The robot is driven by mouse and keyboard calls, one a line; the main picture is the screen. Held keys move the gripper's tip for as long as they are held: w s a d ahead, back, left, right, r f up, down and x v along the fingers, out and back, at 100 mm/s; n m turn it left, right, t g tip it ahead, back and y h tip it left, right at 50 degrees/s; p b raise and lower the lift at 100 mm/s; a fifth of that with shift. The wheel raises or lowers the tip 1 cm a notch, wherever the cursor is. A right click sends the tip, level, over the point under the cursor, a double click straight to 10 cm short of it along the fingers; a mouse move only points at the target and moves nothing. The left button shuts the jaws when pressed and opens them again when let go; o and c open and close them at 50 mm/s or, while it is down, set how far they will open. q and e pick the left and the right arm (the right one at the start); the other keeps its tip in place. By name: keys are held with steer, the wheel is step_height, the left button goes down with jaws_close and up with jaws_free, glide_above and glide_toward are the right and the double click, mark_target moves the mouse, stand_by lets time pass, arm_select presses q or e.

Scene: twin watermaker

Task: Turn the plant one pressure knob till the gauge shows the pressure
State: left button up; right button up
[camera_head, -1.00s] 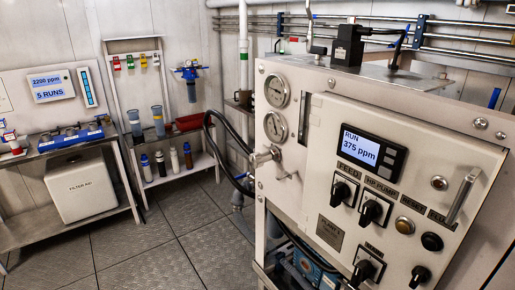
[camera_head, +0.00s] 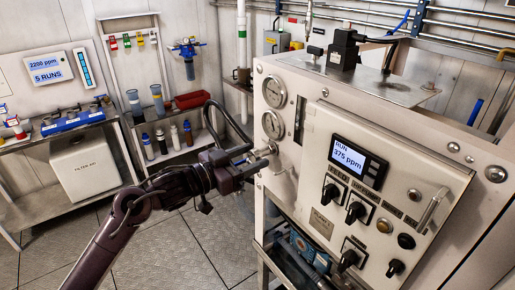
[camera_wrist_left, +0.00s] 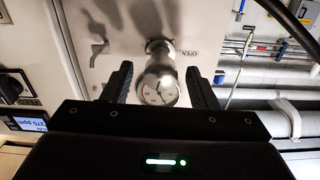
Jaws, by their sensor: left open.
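The plant's panel (camera_head: 330,190) fills the right of the head view. Two round gauges, upper (camera_head: 273,91) and lower (camera_head: 272,125), sit at its left; their needles are too small to read. A metallic pressure knob (camera_head: 266,150) sticks out below them. My left gripper (camera_head: 249,156) is at this knob. In the left wrist view the shiny knob (camera_wrist_left: 160,78) stands between my left gripper's open fingers, with a gap visible on each side. Its end carries a pale dial-like face. An "OPEN" label is beside it. My right gripper is not in view.
A display (camera_head: 357,160) reads RUN 375 ppm, with black switches (camera_head: 356,212) below. A small lever (camera_wrist_left: 99,46) is near the knob in the wrist view. A black hose (camera_head: 222,118) loops behind my left gripper. A bench (camera_head: 60,140) stands at the left; floor between is clear.

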arm_select(q)
steer(key=shift+p+x, duration=0.3)
steer(key=shift+x, duration=0.7)
steer(key=shift+w+d, duration=0.15)
steer(key=shift+d, duration=0.05)
steer(key=c, duration=1)
steer(key=shift+f, duration=0.1)
